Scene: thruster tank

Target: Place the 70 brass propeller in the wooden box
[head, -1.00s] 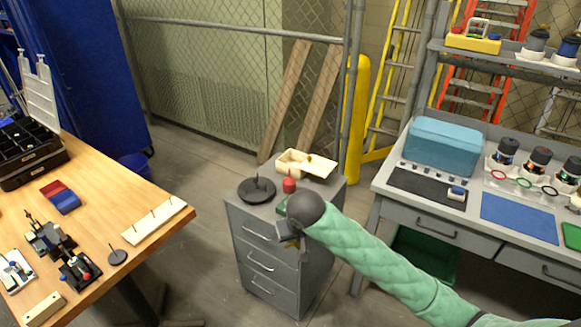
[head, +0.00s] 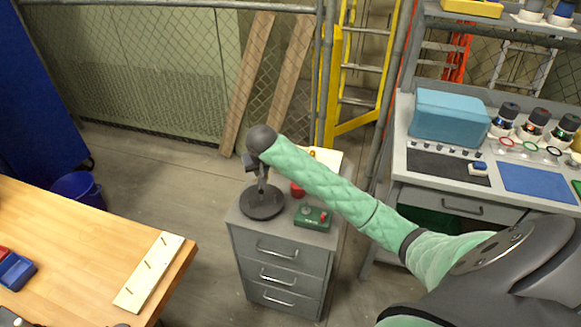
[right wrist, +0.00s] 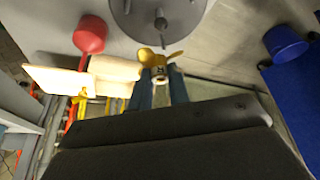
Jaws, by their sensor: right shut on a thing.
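My right gripper (head: 262,178) is pointed down above the round dark stand (head: 262,208) on the grey cabinet. In the right wrist view its fingertips (right wrist: 162,76) are shut on a small brass propeller (right wrist: 158,58). The propeller's number cannot be read. The stand's grey disc (right wrist: 158,14) with a short pin shows close beside it in that view. The pale wooden box (head: 328,156) is at the cabinet's back right, largely hidden behind my right arm; it also shows in the right wrist view (right wrist: 62,80). My left gripper is not in view.
A red object (head: 297,190) and a green device (head: 313,217) stand on the cabinet (head: 282,258) right of the stand. A wooden table (head: 75,245) with a pegged board (head: 150,270) is at left. A workbench (head: 400,145) is at right.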

